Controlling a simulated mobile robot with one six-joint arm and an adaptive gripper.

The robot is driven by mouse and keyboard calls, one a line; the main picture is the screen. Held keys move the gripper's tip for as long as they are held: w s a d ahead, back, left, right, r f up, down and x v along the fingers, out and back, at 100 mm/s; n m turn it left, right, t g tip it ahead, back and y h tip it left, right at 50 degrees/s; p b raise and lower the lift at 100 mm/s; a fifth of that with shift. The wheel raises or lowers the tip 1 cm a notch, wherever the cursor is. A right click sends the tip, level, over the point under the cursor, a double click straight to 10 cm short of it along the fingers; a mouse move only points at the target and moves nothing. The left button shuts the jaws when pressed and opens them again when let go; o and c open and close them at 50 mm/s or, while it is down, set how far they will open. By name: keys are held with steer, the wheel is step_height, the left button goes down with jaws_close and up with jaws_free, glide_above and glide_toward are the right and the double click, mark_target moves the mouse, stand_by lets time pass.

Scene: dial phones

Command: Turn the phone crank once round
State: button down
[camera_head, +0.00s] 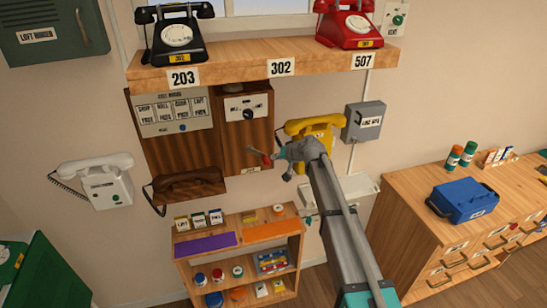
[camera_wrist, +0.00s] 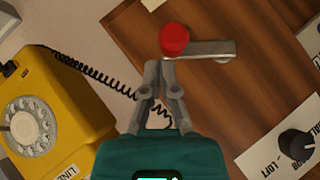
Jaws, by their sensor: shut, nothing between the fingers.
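The phone crank is a flat metal arm (camera_wrist: 212,48) with a round red knob (camera_wrist: 174,39), mounted on a dark wooden wall box (camera_wrist: 225,95). In the wrist view the arm points left from its pivot to the knob. In the head view the red knob (camera_head: 267,160) shows at the lower part of the wooden box (camera_head: 247,128). My gripper (camera_wrist: 161,66) is shut and empty, its fingertips right beside the knob. I cannot tell whether they touch it. In the head view my gripper (camera_head: 280,154) is just right of the knob.
A yellow dial phone (camera_wrist: 60,110) with a coiled cord hangs close beside my gripper. A black selector dial (camera_wrist: 296,145) sits on the wooden box. A wooden shelf (camera_head: 230,65) with black and red phones is above. A brown handset (camera_head: 190,184) hangs left.

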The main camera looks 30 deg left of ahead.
steer(key=w+d+r+p, duration=0.2)
steer(key=d+r+p, duration=0.4)
steer(key=d, duration=0.4)
steer(key=shift+d+r+p, duration=0.2)
steer(key=shift+r+p, duration=0.1)
steer(key=shift+r, duration=0.1)
steer(key=shift+w+f, duration=0.1)
steer(key=m+g+y+b, duration=0.1)
steer(key=b, duration=0.1)
steer(key=d+f+m+g+y+b, duration=0.1)
steer(key=b, duration=0.2)
steer(key=shift+w+d+f+y, duration=0.1)
steer(key=shift+w+y, duration=0.15)
steer(key=shift+y, duration=0.05)
